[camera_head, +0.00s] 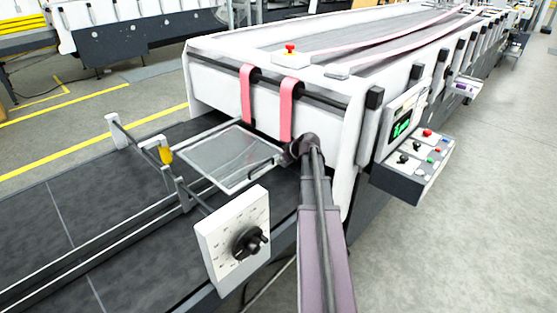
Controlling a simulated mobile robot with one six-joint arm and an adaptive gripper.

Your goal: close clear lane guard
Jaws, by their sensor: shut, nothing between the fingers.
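The clear lane guard (228,158) is a see-through panel in a thin light frame. It lies at a slant over the dark lane, in front of the white machine housing. Its left side is near the rail with the yellow-handled part (166,155). My arm comes up from the bottom of the view, and my gripper (284,159) is at the guard's right edge, small and dark. It is shut with nothing in it. Whether it touches the guard frame I cannot tell. My wrist hides part of the housing behind it.
A white dial box (233,240) with a black knob stands in front of the guard, left of my arm. Pink belts (247,95) hang on the housing above the guard. A control panel (412,155) with buttons is at right. The floor at right is clear.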

